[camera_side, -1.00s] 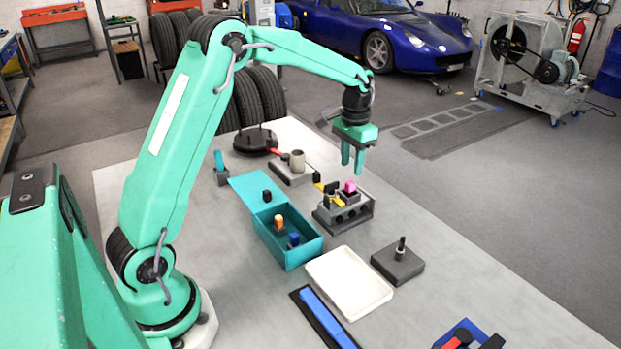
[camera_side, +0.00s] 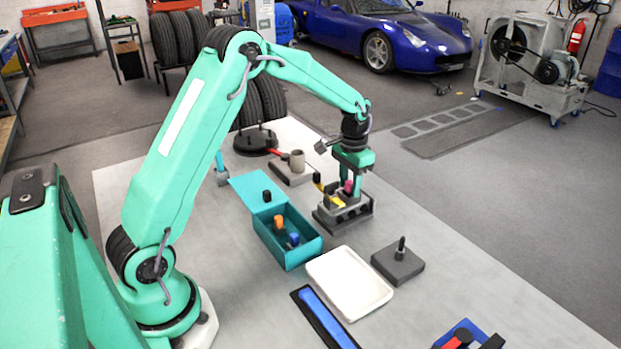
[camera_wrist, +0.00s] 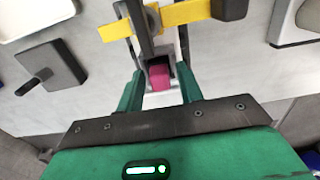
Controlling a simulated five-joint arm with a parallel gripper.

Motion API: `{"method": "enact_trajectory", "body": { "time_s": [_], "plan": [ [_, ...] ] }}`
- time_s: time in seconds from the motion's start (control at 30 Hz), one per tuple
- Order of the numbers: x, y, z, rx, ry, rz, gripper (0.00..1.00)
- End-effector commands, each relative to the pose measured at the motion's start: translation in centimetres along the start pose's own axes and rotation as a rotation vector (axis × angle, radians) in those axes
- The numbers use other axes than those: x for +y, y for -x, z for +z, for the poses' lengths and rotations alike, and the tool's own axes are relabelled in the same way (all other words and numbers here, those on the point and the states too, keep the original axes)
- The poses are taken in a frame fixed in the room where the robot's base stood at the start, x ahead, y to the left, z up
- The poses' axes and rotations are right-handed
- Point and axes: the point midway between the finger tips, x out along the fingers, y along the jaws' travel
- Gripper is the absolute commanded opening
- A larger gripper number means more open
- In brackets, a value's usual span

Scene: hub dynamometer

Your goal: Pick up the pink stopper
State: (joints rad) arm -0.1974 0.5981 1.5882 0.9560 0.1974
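The pink stopper (camera_side: 348,186) sits in the grey block (camera_side: 343,213) on the table. It also shows in the wrist view (camera_wrist: 159,77), seated in a light square holder. My gripper (camera_side: 349,185) points down over it with fingers lowered to the stopper's height. In the wrist view my green fingers (camera_wrist: 160,88) stand apart, one on each side of the stopper, with some space visible between. A yellow piece (camera_side: 337,202) lies beside the stopper on the block.
An open teal box (camera_side: 290,252) with an orange and a blue piece stands left of the block. A white tray (camera_side: 349,281) and a grey block with a dark peg (camera_side: 398,263) are in front.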

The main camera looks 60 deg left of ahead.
Motion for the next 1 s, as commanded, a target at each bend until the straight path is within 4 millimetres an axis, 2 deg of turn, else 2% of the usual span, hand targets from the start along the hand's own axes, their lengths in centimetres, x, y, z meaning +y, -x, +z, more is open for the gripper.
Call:
{"method": "enact_trajectory", "body": {
  "time_s": [0.27, 0.4, 0.43, 0.67, 1.0],
  "plan": [
    [0.0, 0.0, 0.0, 0.000, 0.000, 0.000, 0.34],
    [0.0, 0.0, 0.0, 0.000, 0.000, 0.000, 0.07],
    [0.0, 0.0, 0.0, 0.001, 0.000, 0.000, 0.05],
    [0.0, 0.2, 0.0, 0.002, 0.000, 0.000, 0.04],
    [0.0, 1.5, -0.1, 0.003, 0.000, -0.001, 0.04]
  ]
}}
